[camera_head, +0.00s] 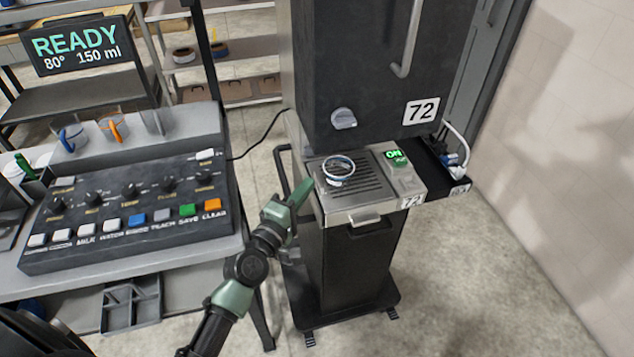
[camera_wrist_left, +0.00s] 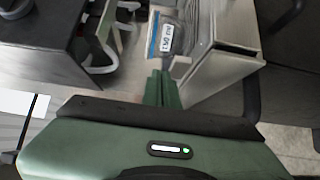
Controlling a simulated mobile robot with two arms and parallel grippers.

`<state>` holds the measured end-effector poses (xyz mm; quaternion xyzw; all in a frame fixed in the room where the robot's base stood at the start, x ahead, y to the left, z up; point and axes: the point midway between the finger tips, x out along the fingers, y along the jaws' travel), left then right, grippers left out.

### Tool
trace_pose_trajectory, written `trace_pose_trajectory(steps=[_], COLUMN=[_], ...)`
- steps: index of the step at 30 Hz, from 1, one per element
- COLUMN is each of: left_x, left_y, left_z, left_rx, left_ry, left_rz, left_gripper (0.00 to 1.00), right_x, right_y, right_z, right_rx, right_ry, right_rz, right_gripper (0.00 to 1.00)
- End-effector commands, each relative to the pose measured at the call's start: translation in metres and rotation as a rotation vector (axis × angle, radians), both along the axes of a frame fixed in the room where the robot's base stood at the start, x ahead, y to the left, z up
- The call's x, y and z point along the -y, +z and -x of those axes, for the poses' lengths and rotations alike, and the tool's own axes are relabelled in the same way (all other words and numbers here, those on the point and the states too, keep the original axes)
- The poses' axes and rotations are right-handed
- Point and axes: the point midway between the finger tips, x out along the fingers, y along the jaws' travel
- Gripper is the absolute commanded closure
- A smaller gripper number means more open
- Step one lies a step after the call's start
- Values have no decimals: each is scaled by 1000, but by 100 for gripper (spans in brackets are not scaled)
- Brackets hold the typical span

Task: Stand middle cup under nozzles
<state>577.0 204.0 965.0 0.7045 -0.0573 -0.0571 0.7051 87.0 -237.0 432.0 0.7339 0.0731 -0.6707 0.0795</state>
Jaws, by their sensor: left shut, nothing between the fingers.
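A round, ring-shaped rim (camera_head: 338,166) shows on the slotted drip tray (camera_head: 361,195) of the dark dispenser marked 72. It looks like a clear cup seen from above. Three clear cups stand on the ledge behind the button panel: one with a blue handle (camera_head: 72,139), a middle one with an orange handle (camera_head: 113,128) and one with a grey handle (camera_head: 153,121). My left gripper (camera_head: 303,190) is shut and empty, just left of the tray's front corner and apart from the rim. Its closed fingers (camera_wrist_left: 162,90) show in the left wrist view. No nozzle is clearly visible.
The button panel (camera_head: 130,215) and a READY display (camera_head: 80,45) are at left. The dispenser (camera_head: 370,80) has a knob (camera_head: 343,119) and a lit green ON switch (camera_head: 397,158). A black side shelf (camera_head: 437,170) with cables adjoins it. Floor at right is clear.

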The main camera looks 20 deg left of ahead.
Motion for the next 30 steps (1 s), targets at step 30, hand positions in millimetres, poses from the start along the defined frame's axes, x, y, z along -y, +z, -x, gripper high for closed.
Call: trace_pose_trajectory(steps=[30], left_x=[38], left_y=[-1], left_z=[-25], left_rx=[-1], left_ry=[-1], left_rz=[0], left_gripper=[100], right_x=[-4], right_y=[13], right_z=[-1], right_rx=[1], right_ry=[-3], right_rz=[-5], right_gripper=[68])
